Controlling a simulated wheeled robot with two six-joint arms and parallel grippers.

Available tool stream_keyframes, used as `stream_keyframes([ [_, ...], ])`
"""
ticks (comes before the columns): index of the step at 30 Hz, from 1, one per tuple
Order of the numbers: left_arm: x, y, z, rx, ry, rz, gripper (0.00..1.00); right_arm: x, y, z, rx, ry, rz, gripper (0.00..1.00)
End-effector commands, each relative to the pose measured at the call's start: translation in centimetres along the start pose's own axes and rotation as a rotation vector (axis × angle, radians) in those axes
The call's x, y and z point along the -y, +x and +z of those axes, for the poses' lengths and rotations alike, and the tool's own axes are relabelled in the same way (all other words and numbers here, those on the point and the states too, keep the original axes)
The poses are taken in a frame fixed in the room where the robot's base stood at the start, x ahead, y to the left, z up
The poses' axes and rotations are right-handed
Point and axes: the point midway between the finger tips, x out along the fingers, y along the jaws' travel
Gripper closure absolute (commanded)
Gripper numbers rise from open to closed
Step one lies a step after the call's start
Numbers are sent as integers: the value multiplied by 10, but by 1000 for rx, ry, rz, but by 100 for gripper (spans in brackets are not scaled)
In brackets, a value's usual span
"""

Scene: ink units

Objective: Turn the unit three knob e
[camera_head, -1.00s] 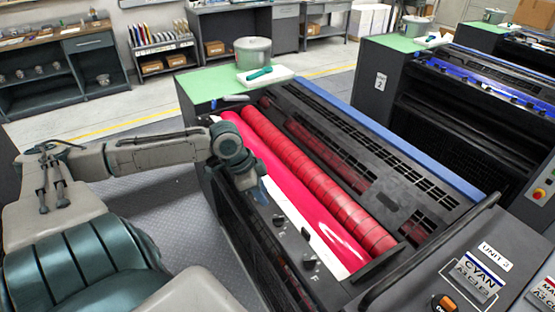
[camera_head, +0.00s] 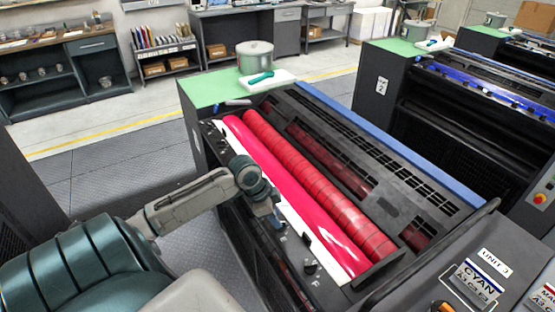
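The unit three press has a narrow ledge along its near-left side, with several small black knobs on it. One knob (camera_head: 311,266) stands by a printed letter F, closest to me. Knob e is probably the dark knob (camera_head: 283,238) just beyond it, but its letter is not readable. My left gripper (camera_head: 275,217) points down over the ledge right beside that knob and partly covers this area. I cannot tell whether its fingers touch the knob or how far apart they are. My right gripper is not in view.
Red rollers (camera_head: 310,180) and a pink sheet-like roller surface lie just right of the ledge. A raised control panel with a UNIT 3 label (camera_head: 496,262) stands at bottom right. A lidded pot (camera_head: 254,57) sits on the green far end. Open floor lies left.

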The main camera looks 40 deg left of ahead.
Motion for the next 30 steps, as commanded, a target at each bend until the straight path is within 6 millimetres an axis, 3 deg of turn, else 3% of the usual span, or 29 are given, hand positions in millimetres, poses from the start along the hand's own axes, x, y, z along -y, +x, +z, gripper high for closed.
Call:
stream_keyframes([
  [6,0,16,-1,-1,-3,1,68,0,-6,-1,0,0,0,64],
  [17,0,21,0,1,0,0,68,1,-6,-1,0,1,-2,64],
  [18,0,21,0,1,0,0,70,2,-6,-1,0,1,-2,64],
  [23,0,21,0,1,0,0,100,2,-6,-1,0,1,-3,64],
  [30,0,21,0,1,6,2,100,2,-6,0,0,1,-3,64],
])
